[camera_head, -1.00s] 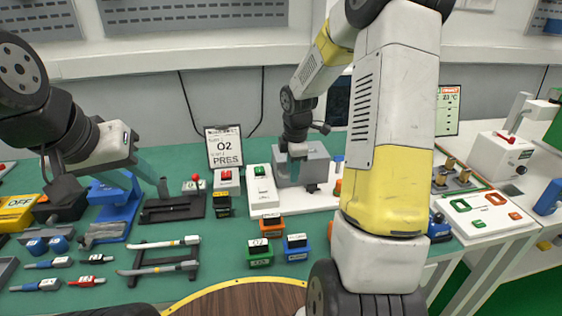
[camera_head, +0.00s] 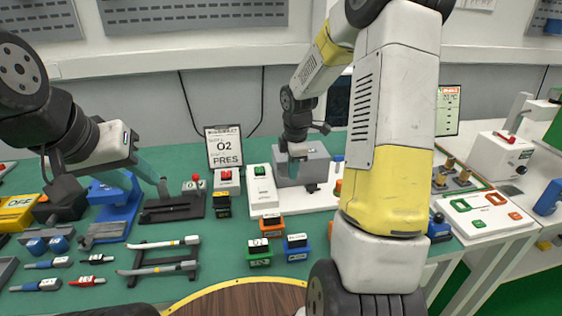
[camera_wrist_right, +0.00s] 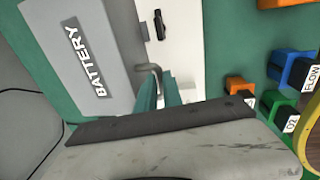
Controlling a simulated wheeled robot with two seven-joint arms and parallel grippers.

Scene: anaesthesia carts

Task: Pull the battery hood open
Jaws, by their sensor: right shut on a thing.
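The grey battery hood (camera_head: 314,164) stands at the back of the green bench in the head view. In the right wrist view the hood (camera_wrist_right: 70,50) fills the upper left, with a "BATTERY" label on it. A bent metal handle (camera_wrist_right: 151,70) sticks out at its edge. My right gripper (camera_head: 295,167) is at the hood's front. In the wrist view its teal fingers (camera_wrist_right: 159,92) are shut on the handle; their tips partly hide it. The hood looks closed, though the arm's parts cover some of it. My left gripper (camera_head: 142,183) is open and empty over the left bench.
A white panel (camera_head: 263,190) with a green button is left of the hood. Small labelled blocks (camera_head: 260,251) stand in front. A blue stand (camera_head: 115,205) and black fixture (camera_head: 172,208) are near my left gripper. An O2 PRES clipboard (camera_head: 224,147) stands behind.

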